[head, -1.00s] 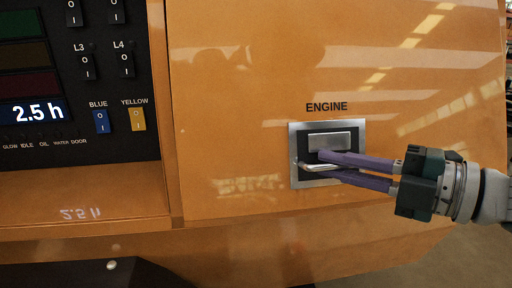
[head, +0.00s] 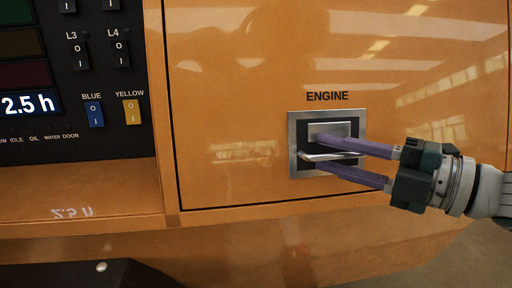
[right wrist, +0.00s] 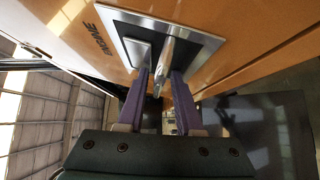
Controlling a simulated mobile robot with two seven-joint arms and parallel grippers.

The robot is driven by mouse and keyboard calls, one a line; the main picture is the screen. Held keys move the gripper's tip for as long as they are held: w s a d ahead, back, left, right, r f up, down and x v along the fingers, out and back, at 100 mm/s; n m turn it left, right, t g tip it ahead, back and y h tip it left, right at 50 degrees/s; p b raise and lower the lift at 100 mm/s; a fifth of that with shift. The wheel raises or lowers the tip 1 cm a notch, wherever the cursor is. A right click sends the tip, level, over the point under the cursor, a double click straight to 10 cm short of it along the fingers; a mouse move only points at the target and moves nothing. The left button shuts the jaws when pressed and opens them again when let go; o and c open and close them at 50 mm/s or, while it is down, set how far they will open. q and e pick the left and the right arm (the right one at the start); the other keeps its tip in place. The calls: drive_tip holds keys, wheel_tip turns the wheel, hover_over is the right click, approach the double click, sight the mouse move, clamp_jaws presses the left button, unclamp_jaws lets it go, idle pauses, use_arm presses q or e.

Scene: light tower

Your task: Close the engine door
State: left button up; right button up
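The orange engine door (head: 240,100) fills the middle of the head view, with "ENGINE" printed above its latch. It looks flush or nearly flush with the panel around it, with a thin dark seam at its left and bottom edges. The latch has a square silver frame (head: 296,130) and a bar handle (head: 310,157). My right gripper (head: 321,154) is open, one purple finger above the handle and one below. The right wrist view shows the handle (right wrist: 170,52) between the two apart fingers (right wrist: 160,78); contact cannot be told. My left gripper is not in view.
A black control panel (head: 100,75) with switches and a "2.5 h" display (head: 30,104) is left of the door. An orange ledge (head: 80,190) lies below it. Open floor (head: 480,255) shows at the lower right.

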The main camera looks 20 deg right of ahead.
drive_tip(key=shift+a, duration=0.1)
idle(0.5)
drive_tip(key=shift+s, duration=0.1)
drive_tip(key=shift+s+d, duration=0.2)
drive_tip(key=shift+s, duration=0.05)
drive_tip(key=p+v, duration=0.2)
drive_tip(key=v, duration=0.7)
drive_tip(key=shift+d, duration=0.1)
